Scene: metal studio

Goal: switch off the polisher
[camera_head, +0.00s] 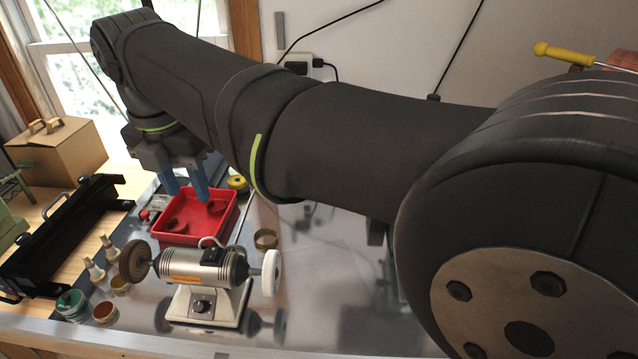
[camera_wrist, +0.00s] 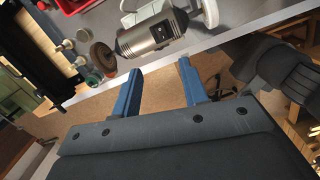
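The polisher (camera_head: 200,268) is a silver bench motor with a brown wheel on its left end and a white wheel on its right. It stands on a pale base with a dark control knob (camera_head: 201,304) on the front. In the wrist view the polisher (camera_wrist: 150,36) is at the top, beyond my fingers, and its base is mostly cut off.
A red tray (camera_head: 232,222) with curved brown pieces lies behind the polisher. A brass-coloured ring (camera_head: 265,239) is to its right. Small jars (camera_head: 72,305) and pale bottles stand at left, beside a black metal machine (camera_head: 60,240). The metal table's right side is largely bare.

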